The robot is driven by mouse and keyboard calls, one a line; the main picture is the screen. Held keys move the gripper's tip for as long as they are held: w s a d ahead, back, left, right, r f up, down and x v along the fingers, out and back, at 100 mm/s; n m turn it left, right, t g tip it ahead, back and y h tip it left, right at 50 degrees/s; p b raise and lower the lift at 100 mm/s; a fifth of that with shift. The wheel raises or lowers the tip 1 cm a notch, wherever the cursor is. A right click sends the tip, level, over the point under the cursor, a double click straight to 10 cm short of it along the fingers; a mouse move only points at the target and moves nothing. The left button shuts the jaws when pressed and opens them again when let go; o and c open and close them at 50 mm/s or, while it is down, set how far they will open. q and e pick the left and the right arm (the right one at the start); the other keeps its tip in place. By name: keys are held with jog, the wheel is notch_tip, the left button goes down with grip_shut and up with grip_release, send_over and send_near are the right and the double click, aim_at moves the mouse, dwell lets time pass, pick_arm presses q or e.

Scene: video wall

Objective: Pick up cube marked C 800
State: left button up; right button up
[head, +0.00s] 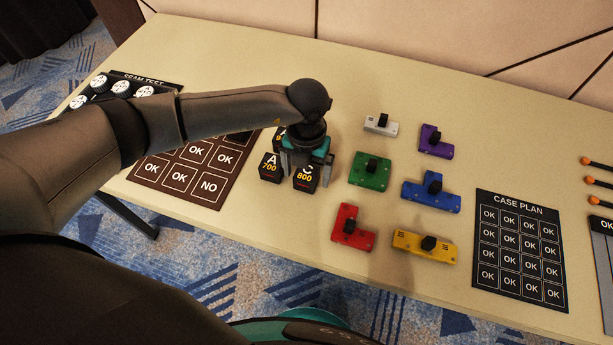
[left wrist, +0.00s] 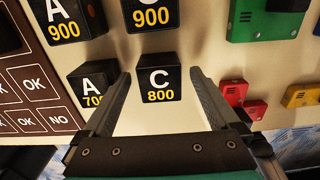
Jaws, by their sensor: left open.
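The black cube marked C 800 (head: 306,178) stands on the table in the head view, partly covered by my left gripper. In the left wrist view the cube C 800 (left wrist: 158,84) sits between the two open fingers. My left gripper (head: 307,167) is above it with its fingers spread and nothing gripped. The cube A 700 (left wrist: 98,84) stands just left of it, close to the left finger. The cubes A 900 (left wrist: 66,17) and C 900 (left wrist: 150,14) stand behind. My right gripper is not in view.
A brown OK/NO board (head: 203,181) lies to the left. The CASE PLAN board (head: 520,249) lies at the right. Table in front of the cubes is clear.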

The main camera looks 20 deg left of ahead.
pick_arm(q)
jog(key=shift+c, duration=0.2)
jog(key=c, duration=1.5)
jog(key=shift+o, duration=0.2)
jog(key=shift+r, duration=0.1)
